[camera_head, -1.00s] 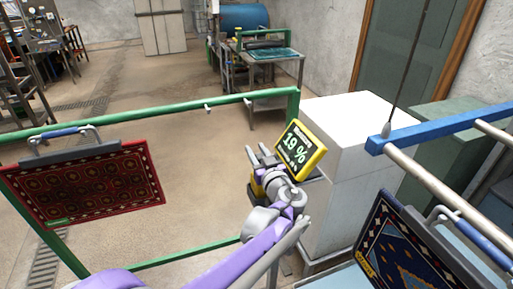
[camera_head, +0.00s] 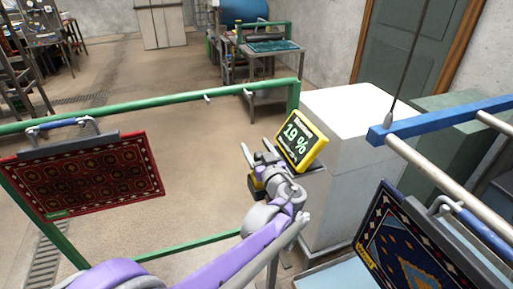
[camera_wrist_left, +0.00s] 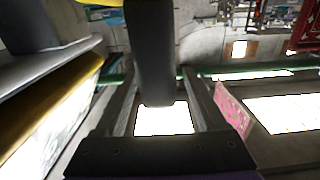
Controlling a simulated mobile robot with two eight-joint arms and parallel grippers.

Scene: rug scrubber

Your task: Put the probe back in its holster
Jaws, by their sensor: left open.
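My left gripper (camera_head: 257,149) is open beside the left edge of the yellow-framed moisture meter (camera_head: 302,146), which reads 19 %. A dark block with a yellow part (camera_head: 256,187), possibly the probe or its holster, shows just below the gripper, partly hidden by my wrist. In the left wrist view, a dark upright bar (camera_wrist_left: 152,55) fills the space between the spread fingers of the left gripper (camera_wrist_left: 160,100). I cannot tell whether this bar is the probe or whether the fingers touch it. My right gripper is out of view.
A red rug (camera_head: 84,176) hangs on a green frame (camera_head: 150,109) at left. A blue rug (camera_head: 405,250) hangs at right below a blue rail (camera_head: 440,119). A white cabinet (camera_head: 350,120) stands behind the meter. Open floor lies beyond the green frame.

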